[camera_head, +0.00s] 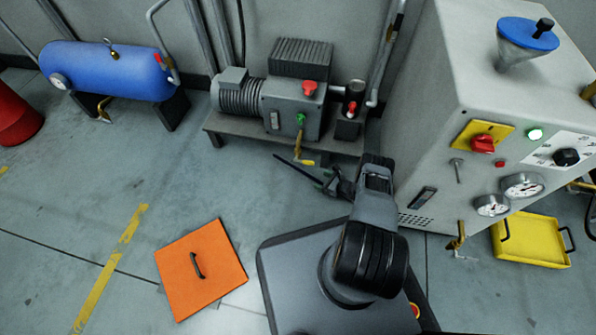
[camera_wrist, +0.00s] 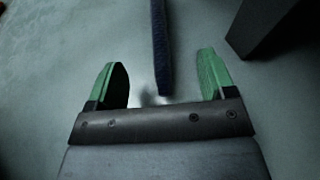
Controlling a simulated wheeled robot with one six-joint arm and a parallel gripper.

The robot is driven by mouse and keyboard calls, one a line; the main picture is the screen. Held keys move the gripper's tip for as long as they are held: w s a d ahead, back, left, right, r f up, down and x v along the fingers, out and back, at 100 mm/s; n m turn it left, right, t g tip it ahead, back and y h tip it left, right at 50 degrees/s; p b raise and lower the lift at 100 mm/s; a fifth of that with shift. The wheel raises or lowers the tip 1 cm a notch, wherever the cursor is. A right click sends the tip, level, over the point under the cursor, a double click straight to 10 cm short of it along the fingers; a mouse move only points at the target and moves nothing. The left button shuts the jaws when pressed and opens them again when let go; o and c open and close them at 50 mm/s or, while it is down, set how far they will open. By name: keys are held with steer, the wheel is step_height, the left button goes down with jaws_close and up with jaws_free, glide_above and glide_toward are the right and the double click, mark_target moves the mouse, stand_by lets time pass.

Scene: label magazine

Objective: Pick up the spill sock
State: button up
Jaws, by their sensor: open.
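The spill sock (camera_head: 297,167) is a long, thin, dark strip on the floor in front of the pump bench. In the wrist view the dark strip (camera_wrist: 160,45) runs from the top edge down to between my two green fingertips. My gripper (camera_head: 332,184) is at the sock's near right end in the head view, and the gripper hides part of that end. In the wrist view my gripper (camera_wrist: 160,72) is open, with a gap on both sides of the strip. I cannot tell how far above the floor the fingertips are.
A pump (camera_head: 290,100) stands on a low bench (camera_head: 232,132) just behind the sock. A grey cabinet (camera_head: 440,130) rises on the right, with a yellow tray (camera_head: 532,241) beside it. An orange plate (camera_head: 207,285) lies front left. The floor left of the sock is clear.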

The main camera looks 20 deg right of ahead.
mark_target(319, 179)
steer(key=shift+b+x, duration=0.45)
steer(key=shift+x, duration=1.1)
steer(key=shift+a, duration=0.1)
steer(key=shift+c, duration=0.3)
steer(key=c, duration=1.1)
steer(key=shift+c, duration=0.2)
steer(key=shift+r, duration=0.15)
